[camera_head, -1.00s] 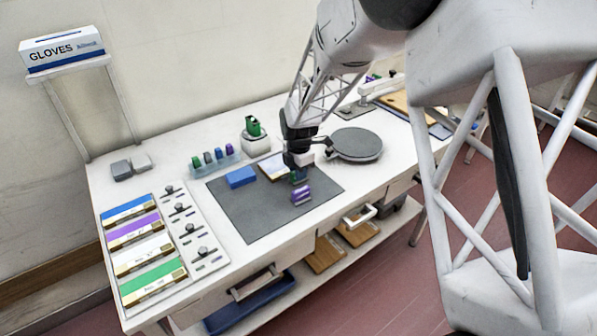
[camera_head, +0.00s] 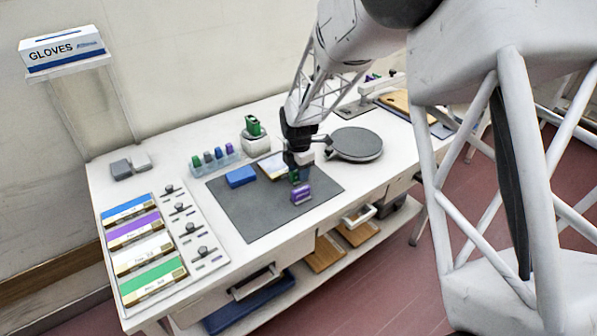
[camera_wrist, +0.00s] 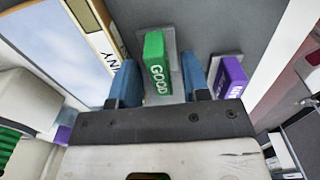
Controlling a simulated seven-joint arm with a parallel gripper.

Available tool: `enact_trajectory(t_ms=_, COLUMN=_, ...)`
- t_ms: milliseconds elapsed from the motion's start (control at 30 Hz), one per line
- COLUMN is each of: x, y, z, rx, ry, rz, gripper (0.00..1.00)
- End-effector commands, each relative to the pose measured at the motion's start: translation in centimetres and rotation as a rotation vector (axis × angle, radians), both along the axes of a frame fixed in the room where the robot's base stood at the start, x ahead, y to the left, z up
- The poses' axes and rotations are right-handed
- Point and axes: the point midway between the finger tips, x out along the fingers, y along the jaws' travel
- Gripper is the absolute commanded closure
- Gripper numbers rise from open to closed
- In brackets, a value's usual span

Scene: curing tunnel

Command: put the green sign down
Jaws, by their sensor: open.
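The green sign (camera_wrist: 157,68), marked "GOOD" on a grey base, is between the two blue fingers of my gripper (camera_wrist: 161,82) in the wrist view. A gap shows on each side, so the open fingers are around it, not clamped on it. In the head view the green sign (camera_head: 295,177) is a small patch beneath my gripper (camera_head: 298,172), over the dark grey mat (camera_head: 245,210); it appears to stand on the mat, though its foot is partly hidden. A purple sign (camera_head: 301,194) stands close by on the mat, to the right in the wrist view (camera_wrist: 233,78).
A blue block (camera_head: 240,177) and a framed card (camera_head: 272,166) lie to the left of my gripper. A round grey plate (camera_head: 356,144) is at right. A clear rack (camera_head: 215,163) of small coloured pieces stands behind the mat. The mat's front-left part is clear.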

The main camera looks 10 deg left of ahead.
Motion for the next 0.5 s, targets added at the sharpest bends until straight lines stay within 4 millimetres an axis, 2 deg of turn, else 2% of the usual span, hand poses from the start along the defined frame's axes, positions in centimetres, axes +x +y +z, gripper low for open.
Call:
enact_trajectory(t_ms=267, x=0.0, y=0.0, z=3.0, rx=0.001, ry=-0.003, rz=0.000, gripper=0.57)
enact_trajectory(t_ms=500, x=0.1, y=0.0, z=6.9, rx=0.001, ry=-0.002, rz=0.000, gripper=0.57)
